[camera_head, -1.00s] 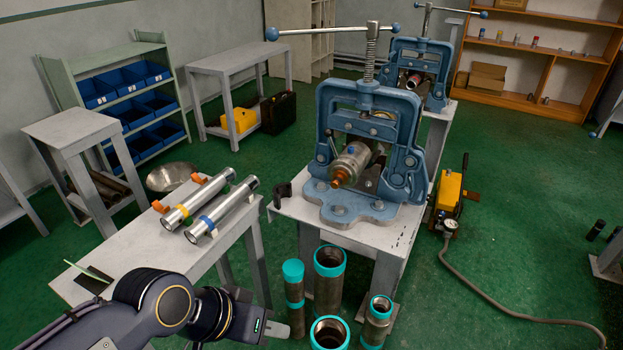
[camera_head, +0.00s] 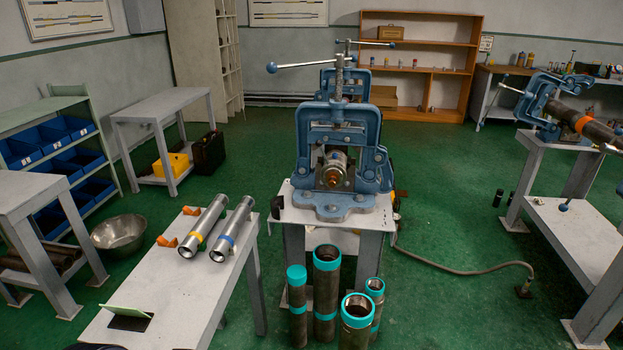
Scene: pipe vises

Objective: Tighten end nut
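A blue pipe vise (camera_head: 338,150) stands on a grey stand in the middle of the head view. It is clamped around a metal cylinder whose end faces me. A copper-coloured end nut (camera_head: 332,177) sits at the centre of that end. Its tightness cannot be told. Neither of my grippers shows now; only a small dark part shows at the bottom left edge of the view.
A grey bench (camera_head: 165,290) at front left holds two steel tubes, one with a yellow band (camera_head: 203,226), one with a blue band (camera_head: 232,229). Several teal-ended pipes (camera_head: 327,295) stand before the vise stand. A hose (camera_head: 460,268) crosses the right floor.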

